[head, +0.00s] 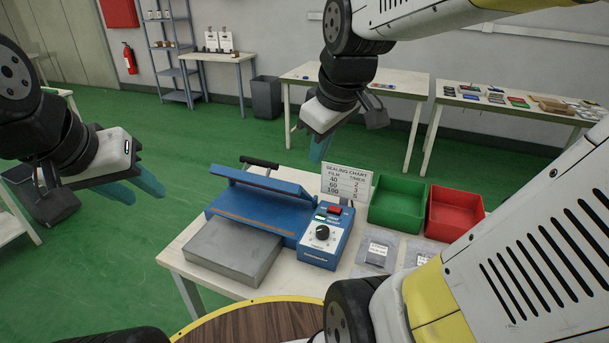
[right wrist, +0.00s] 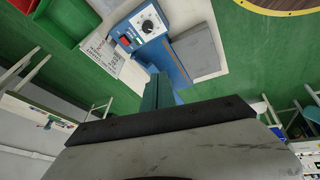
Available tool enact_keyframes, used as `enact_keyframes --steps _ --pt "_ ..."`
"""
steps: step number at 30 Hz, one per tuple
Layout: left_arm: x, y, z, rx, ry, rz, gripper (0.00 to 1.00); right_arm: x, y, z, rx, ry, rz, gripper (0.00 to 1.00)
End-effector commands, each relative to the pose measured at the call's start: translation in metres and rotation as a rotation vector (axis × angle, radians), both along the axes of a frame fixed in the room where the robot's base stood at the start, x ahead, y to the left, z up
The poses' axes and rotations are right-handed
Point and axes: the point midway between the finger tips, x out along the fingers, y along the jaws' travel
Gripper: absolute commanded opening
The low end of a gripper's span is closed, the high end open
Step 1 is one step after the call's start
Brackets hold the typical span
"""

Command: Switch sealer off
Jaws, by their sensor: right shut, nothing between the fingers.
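The blue sealer (head: 262,205) stands on a white table, its lever arm raised with a black handle. Its control box (head: 318,253) carries a black knob (head: 322,232), a red rocker switch (head: 335,210) and a small green part beside it. In the right wrist view the knob (right wrist: 147,26) and the red switch (right wrist: 126,41) are in clear sight. My right gripper (head: 318,150) is shut and empty, above and behind the sealer; its teal fingers (right wrist: 157,92) point toward the sealer. My left gripper (head: 140,186) is open and empty, left of the table.
A sealing chart sign (head: 347,183) stands just behind the control box. A green bin (head: 398,205) and a red bin (head: 453,214) stand to the right. Bagged items (head: 377,252) lie in front of them. A grey slab (head: 232,250) lies before the sealer.

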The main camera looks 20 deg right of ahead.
Motion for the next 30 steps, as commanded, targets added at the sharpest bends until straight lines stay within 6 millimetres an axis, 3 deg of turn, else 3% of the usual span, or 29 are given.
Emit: enact_keyframes --steps 11,18,24,30 --pt "0.0 0.0 0.0 0.0 0.0 0.0 0.36 0.076 -0.035 -0.032 -0.316 0.154 0.675 0.0" --pt "0.0 0.0 0.0 0.0 0.0 0.0 0.36 0.12 -0.061 -0.067 -0.409 0.228 1.134 0.0" --pt "0.0 0.0 0.0 0.0 0.0 0.0 0.36 0.151 -0.084 -0.102 -0.433 0.244 1.5 0.0" --pt "0.0 0.0 0.0 0.0 0.0 0.0 0.36 0.17 -0.101 -0.128 -0.436 0.227 1.751 0.0"
